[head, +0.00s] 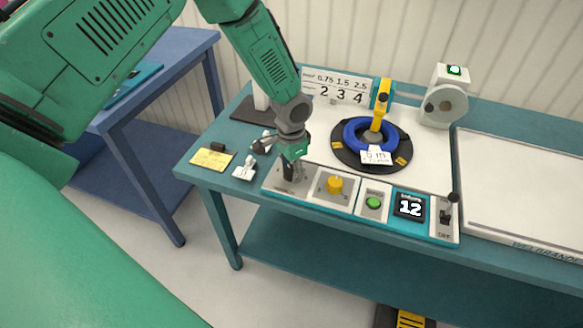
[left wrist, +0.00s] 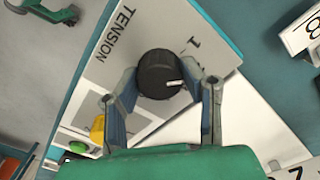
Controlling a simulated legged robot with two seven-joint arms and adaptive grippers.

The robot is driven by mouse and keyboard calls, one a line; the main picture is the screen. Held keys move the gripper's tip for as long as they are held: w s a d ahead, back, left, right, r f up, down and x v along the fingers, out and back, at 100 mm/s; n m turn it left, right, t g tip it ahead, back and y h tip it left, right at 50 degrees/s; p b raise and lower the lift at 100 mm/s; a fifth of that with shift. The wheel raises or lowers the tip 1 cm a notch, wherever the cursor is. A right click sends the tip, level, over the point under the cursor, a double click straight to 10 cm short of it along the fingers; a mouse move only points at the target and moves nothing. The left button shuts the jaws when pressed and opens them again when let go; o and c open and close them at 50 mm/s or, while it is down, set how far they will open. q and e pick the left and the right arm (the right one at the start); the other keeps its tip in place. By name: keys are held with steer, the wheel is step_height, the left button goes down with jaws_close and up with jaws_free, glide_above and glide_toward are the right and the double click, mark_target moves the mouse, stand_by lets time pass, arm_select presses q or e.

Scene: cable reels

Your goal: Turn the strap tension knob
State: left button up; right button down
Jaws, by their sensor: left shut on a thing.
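The black strap tension knob (left wrist: 158,74) sits on a light panel marked TENSION in the left wrist view. Its white pointer mark faces right, below the printed 1. My left gripper (left wrist: 170,88) has a finger on either side of the knob and is shut on it. In the head view my left gripper (head: 292,172) reaches down to the left end of the control panel (head: 318,205) and mostly hides the knob. My right gripper is not in view.
Right of the knob are a yellow knob (head: 335,185), a green button (head: 374,203), a display reading 12 (head: 410,206) and a lever (head: 449,210). Behind stands a blue ring (head: 352,128) on a black turntable (head: 345,158). A yellow note (head: 212,157) lies at left.

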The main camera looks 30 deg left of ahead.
mark_target(291, 168)
arm_select(q)
steer(key=shift+w+m, duration=0.1)
steer(key=shift+m, duration=0.9)
steer(key=o, duration=1.1)
steer(key=shift+a, duration=0.1)
steer(key=shift+o, duration=0.2)
step_height(291, 168, up, 12)
steer(key=shift+f, duration=0.1)
